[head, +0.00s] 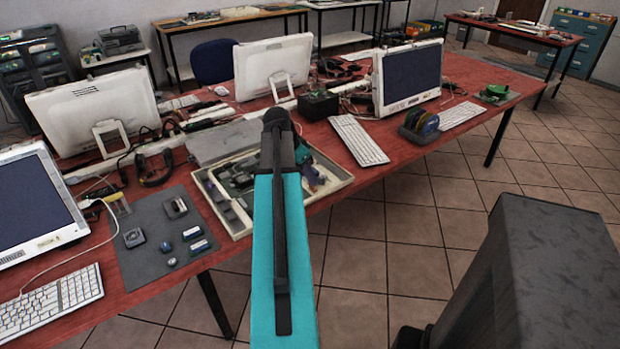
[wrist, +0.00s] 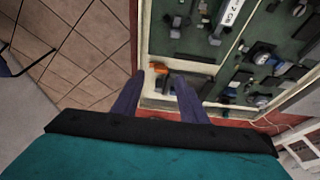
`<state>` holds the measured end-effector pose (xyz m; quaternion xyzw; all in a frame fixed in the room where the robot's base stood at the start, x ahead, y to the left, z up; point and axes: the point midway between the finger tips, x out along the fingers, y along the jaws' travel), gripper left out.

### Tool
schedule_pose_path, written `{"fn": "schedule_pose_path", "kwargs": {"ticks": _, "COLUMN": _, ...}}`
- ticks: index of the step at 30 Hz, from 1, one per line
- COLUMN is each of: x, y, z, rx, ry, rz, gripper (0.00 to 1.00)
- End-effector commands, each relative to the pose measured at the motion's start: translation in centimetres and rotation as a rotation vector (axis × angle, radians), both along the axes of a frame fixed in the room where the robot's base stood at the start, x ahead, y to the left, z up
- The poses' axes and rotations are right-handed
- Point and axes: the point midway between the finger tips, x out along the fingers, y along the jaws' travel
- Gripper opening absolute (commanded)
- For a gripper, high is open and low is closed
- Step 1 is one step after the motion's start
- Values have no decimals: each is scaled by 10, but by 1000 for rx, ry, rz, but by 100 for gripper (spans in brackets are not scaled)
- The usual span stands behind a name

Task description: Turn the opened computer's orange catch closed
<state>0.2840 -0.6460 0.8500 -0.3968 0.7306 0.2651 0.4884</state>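The opened computer is a shallow cream case (head: 232,225) with its lid up at the back, lying near the front edge of the red table. It fills the upper right of the wrist view, its cream wall (wrist: 145,40) around dark green boards. The small orange catch (wrist: 158,67) sits at the case's near left corner in the wrist view. My gripper (wrist: 159,80) has its two purple fingers apart, with the catch just beyond and between their tips. I cannot tell whether either finger touches it. In the head view my arm hides the catch and part of the case.
A grey mat (head: 150,250) with several small parts lies left of the case. A white keyboard (head: 357,140) and a holder of colored discs (head: 420,122) are to the right. Monitors stand behind. Tiled floor (head: 360,245) is open in front of the table.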

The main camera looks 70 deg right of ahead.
Motion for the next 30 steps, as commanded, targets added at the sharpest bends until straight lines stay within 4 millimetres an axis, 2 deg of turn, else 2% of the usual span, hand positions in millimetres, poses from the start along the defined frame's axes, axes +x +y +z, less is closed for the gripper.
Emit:
{"fn": "schedule_pose_path", "kwargs": {"ticks": 9, "x": -6, "y": -10, "z": -29, "rx": 0, "ry": 0, "rz": 1, "gripper": 39}}
{"fn": "schedule_pose_path", "kwargs": {"ticks": 23, "x": -7, "y": -12, "z": -36, "rx": 0, "ry": 0, "rz": 2, "gripper": 39}}
{"fn": "schedule_pose_path", "kwargs": {"ticks": 30, "x": -7, "y": -11, "z": -36, "rx": 0, "ry": 1, "rz": 2, "gripper": 0}}
